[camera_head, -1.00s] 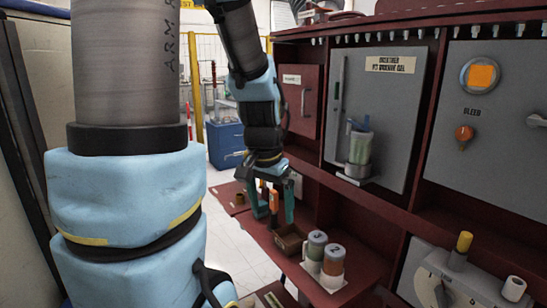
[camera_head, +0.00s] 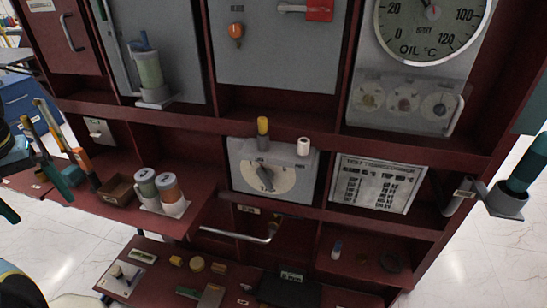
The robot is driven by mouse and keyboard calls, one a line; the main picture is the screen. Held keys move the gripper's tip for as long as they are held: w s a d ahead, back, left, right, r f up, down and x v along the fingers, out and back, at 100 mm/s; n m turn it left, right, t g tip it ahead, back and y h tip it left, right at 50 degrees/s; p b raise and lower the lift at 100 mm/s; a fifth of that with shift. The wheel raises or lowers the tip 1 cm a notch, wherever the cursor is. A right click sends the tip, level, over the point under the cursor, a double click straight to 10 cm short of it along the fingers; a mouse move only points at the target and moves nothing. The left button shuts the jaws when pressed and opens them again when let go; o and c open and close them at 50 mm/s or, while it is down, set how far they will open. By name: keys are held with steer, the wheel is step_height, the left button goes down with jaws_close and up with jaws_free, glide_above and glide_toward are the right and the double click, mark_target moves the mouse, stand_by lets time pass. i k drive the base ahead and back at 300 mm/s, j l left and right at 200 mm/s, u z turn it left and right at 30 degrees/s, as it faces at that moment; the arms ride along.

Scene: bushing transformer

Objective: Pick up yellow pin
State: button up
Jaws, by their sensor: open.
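The yellow pin (camera_head: 263,126) is a short upright cylinder with a yellow upper part and a greyer lower part. It stands on top of the grey box with a dial (camera_head: 268,185), near the picture's middle. My gripper (camera_head: 8,210) shows only in part at the far left edge, with a teal finger visible and most of it cut off. It is open, far to the left of the pin and not touching it. Whether anything lies between its fingers is hidden.
A white cylinder (camera_head: 303,146) stands just right of the pin. A dark red shelf edge (camera_head: 390,148) runs behind and above the box. Two labelled canisters (camera_head: 170,190) and standing tools (camera_head: 80,160) are to the left. Small parts (camera_head: 197,263) lie on a lower shelf.

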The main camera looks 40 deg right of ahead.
mark_target(262, 121)
steer(key=k+l, duration=0.2)
steer(key=k, duration=0.25)
steer(key=k+l+u, duration=0.1)
steer(key=k+l, duration=0.15)
steer(key=k, duration=0.15)
